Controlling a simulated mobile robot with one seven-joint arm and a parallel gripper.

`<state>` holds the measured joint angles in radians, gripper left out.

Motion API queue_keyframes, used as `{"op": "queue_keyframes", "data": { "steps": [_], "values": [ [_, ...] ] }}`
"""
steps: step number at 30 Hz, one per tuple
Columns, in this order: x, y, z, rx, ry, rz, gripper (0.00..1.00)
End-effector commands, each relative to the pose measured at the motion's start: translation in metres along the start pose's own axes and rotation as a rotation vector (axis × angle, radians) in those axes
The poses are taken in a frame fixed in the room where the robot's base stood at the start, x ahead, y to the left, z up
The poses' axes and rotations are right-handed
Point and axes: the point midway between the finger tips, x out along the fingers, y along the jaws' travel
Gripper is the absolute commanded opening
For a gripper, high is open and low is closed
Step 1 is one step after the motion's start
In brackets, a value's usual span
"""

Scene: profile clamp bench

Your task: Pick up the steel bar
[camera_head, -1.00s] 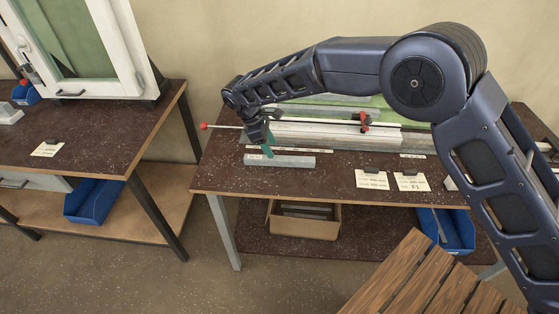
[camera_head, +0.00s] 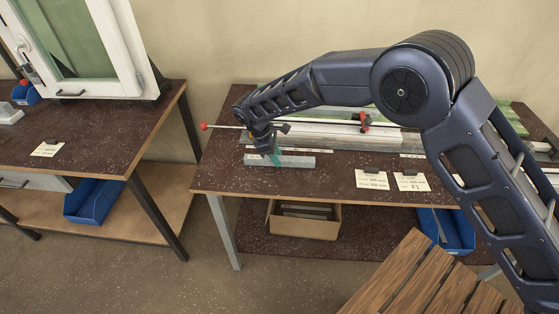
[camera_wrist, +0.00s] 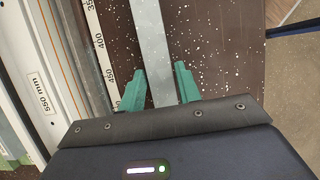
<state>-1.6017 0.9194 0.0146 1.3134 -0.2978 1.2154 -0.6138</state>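The steel bar (camera_head: 298,162), a grey, straight, square-edged length, lies on the dark speckled table (camera_head: 225,179) near its left front. In the wrist view the bar (camera_wrist: 152,35) runs from the top edge down between my fingers. My gripper (camera_head: 272,158) is over the bar's left part in the head view. Its two green fingers straddle the bar in the wrist view (camera_wrist: 159,80), one on each side, and look open with narrow gaps. Whether the bar's lower end extends beneath my gripper is hidden by the gripper body.
Behind the bar are a measuring scale (camera_wrist: 101,45) and a long pale profile (camera_head: 330,130) with a red-handled clamp (camera_head: 364,121). Paper cards (camera_head: 371,180) lie to the right. A cardboard box (camera_head: 304,222) and blue bin (camera_head: 455,232) stand below the table.

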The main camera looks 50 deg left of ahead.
Motion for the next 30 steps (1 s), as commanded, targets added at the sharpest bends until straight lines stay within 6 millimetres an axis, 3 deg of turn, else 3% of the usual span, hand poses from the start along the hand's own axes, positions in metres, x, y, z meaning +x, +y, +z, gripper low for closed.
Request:
{"op": "queue_keyframes", "data": {
  "steps": [1, 5, 17, 23, 30],
  "values": [
    [0.0, 0.0, 0.0, 0.0, 0.0, 0.0, 0.23],
    [0.0, 0.0, 0.0, 0.0, 0.0, 0.0, 0.0],
    [-0.011, 0.0, 0.004, 0.0, 0.001, 0.001, 0.0],
    [-0.046, 0.001, 0.019, 0.001, 0.002, 0.003, 0.0],
    [-0.104, 0.001, 0.043, 0.002, 0.003, 0.002, 0.0]
  ]
}}
